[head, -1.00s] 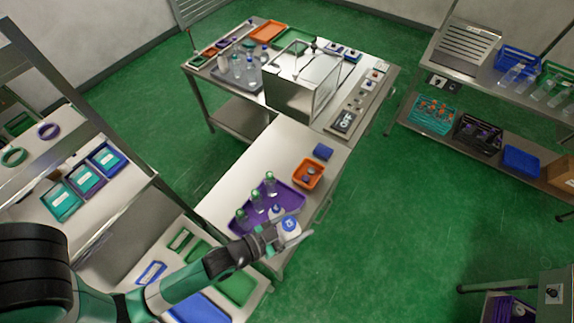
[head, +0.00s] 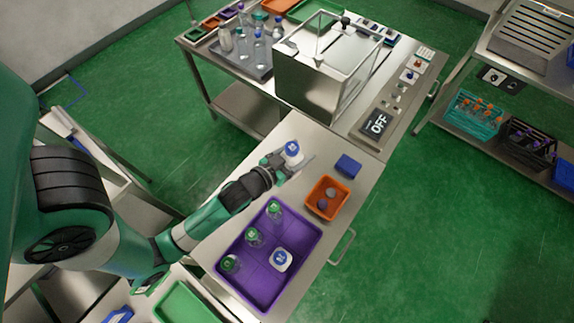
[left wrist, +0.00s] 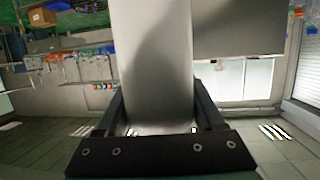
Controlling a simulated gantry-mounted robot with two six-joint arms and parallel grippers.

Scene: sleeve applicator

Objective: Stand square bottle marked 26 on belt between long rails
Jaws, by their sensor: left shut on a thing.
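My left gripper (head: 282,164) is shut on a white square bottle (head: 293,151) with a blue mark on its cap. It holds the bottle above the far part of the steel table, short of the machine. The number on the cap is too small to read. In the left wrist view the pale bottle body (left wrist: 157,65) stands between the two fingers (left wrist: 160,118). A steel and clear-walled machine housing (head: 310,88) stands beyond the bottle. I cannot make out the belt or its long rails. My right gripper is not in view.
A purple tray (head: 300,270) holds another blue-marked square bottle (head: 281,260) and three green-capped bottles. An orange bin (head: 340,207) and a blue block (head: 348,166) lie to the right. A control panel reads OFF (head: 378,123). A grey tray (head: 243,65) with clear bottles stands at the back left.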

